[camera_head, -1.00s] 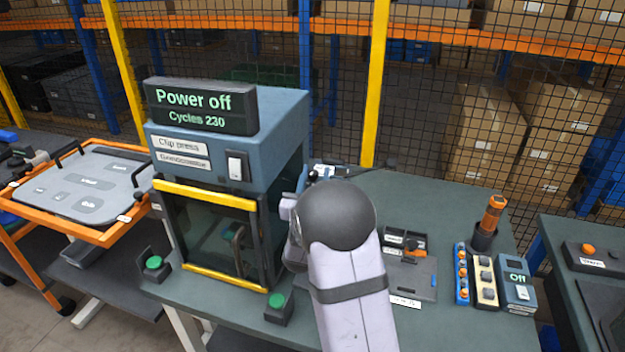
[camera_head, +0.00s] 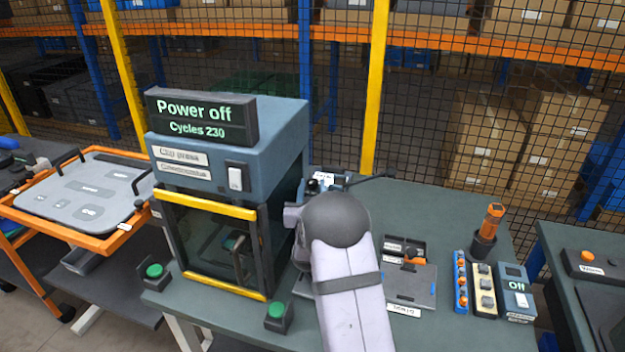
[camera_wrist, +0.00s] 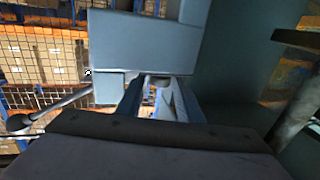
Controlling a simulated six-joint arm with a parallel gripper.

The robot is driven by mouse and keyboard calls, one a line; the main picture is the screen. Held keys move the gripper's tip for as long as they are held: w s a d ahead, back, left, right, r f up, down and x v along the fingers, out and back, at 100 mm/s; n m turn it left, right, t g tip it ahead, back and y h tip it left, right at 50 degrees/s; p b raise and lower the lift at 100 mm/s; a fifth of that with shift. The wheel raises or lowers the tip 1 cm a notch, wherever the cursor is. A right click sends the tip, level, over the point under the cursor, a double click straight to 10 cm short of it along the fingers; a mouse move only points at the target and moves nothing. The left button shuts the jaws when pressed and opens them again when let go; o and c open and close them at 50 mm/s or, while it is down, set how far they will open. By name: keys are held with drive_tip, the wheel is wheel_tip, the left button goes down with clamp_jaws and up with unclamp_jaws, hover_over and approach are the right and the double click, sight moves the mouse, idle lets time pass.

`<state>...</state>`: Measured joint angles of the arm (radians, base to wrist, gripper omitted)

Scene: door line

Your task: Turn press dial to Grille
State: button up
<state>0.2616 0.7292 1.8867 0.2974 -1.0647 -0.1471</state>
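The blue-grey clip press (camera_head: 275,140) stands on the bench, its display (camera_head: 202,115) reading "Power off" and "Cycles 230". A white rocker switch (camera_head: 235,177) is on its front. I cannot identify the press dial in the head view; no "Grille" marking is readable. My arm hides my gripper there, at the press's right side. In the wrist view my gripper (camera_wrist: 158,92) has two fingers with a gap between them, close to a blue-grey housing (camera_wrist: 115,45). A small rounded grey part (camera_wrist: 158,80) shows at the fingertips; whether they touch it is unclear.
Two green buttons (camera_head: 277,309) (camera_head: 154,271) flank the press's yellow-edged window (camera_head: 215,245). To the right lie a grey fixture plate (camera_head: 410,285), coloured button strips (camera_head: 483,290) and a box reading "Off" (camera_head: 516,290). A mesh fence (camera_head: 420,120) stands behind.

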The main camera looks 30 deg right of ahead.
drive_tip(key=shift+p+x, duration=0.4)
drive_tip(key=shift+x, duration=0.8)
drive_tip(key=shift+c, duration=0.2)
drive_tip(key=c, duration=0.7)
drive_tip(key=shift+b, duration=0.35)
drive_tip(key=shift+f+n+y+b, duration=0.1)
drive_tip(key=shift+n+y+b, duration=0.2)
drive_tip(key=shift+y+b, duration=0.1)
drive_tip(key=shift+n+t+y+b, duration=0.5)
drive_tip(key=shift+y+b, duration=0.1)
drive_tip(key=shift+y, duration=0.1)
